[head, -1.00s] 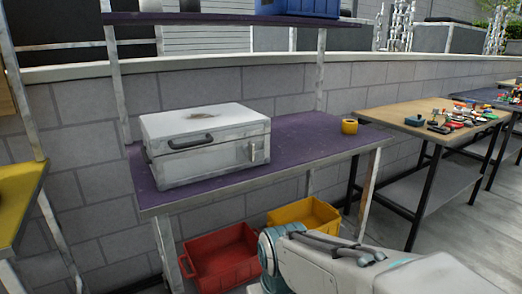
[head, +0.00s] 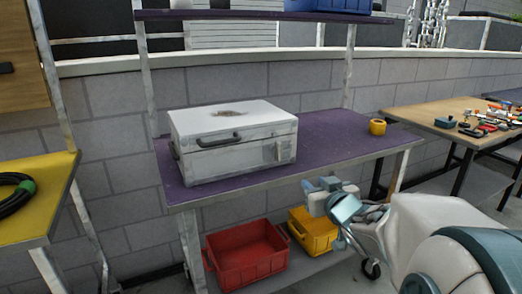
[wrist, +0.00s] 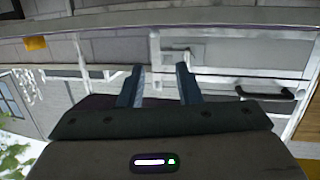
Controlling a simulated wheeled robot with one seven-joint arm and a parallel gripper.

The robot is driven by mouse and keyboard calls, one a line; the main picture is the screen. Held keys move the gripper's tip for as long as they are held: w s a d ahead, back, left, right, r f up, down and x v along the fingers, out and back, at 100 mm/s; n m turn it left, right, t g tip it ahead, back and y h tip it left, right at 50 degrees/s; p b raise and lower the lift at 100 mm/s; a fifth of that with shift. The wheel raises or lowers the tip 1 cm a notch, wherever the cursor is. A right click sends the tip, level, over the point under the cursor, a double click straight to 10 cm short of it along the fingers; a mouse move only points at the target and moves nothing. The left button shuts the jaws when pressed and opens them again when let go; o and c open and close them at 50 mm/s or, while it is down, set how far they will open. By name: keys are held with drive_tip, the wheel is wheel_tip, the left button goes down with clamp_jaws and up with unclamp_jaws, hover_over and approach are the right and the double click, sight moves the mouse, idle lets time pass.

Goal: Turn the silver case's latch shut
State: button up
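The silver case (head: 228,160) stands on the purple shelf (head: 340,133) with its lid down. A dark handle (head: 219,139) is on its front. The small latch (head: 279,151) is near the right end of the front face; its exact turn is too small to tell. In the wrist view, the case (wrist: 225,52), its latch (wrist: 177,53) and its dark handle (wrist: 266,92) show beyond the fingers. My gripper (wrist: 160,72) is open and empty, apart from the case. In the head view my arm's end is below and right of the case, before the shelf's front edge.
A red bin (head: 246,262) and a yellow bin (head: 314,236) sit on the lower shelf. A yellow tape roll (head: 377,127) lies right of the case. A yellow-topped table (head: 35,212) with a black coil stands left, a cluttered wooden table (head: 440,112) right.

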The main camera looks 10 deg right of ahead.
sight(281, 151)
drive_tip(key=w+a+r+y+b, duration=0.1)
drive_tip(key=w+a, duration=0.1)
drive_tip(key=w, duration=0.2)
drive_tip(key=w+a+r+n+y+b, duration=0.1)
drive_tip(key=w+a, duration=0.1)
drive_tip(key=w, duration=0.2)
drive_tip(key=w+a+r+t+y+b, duration=0.1)
drive_tip(key=w+a+y, duration=0.1)
drive_tip(key=w, duration=0.2)
drive_tip(key=shift+w+a+r+n, duration=0.1)
drive_tip(key=shift+w+a+n, duration=0.05)
drive_tip(key=shift+w+n, duration=0.25)
clamp_jaws()
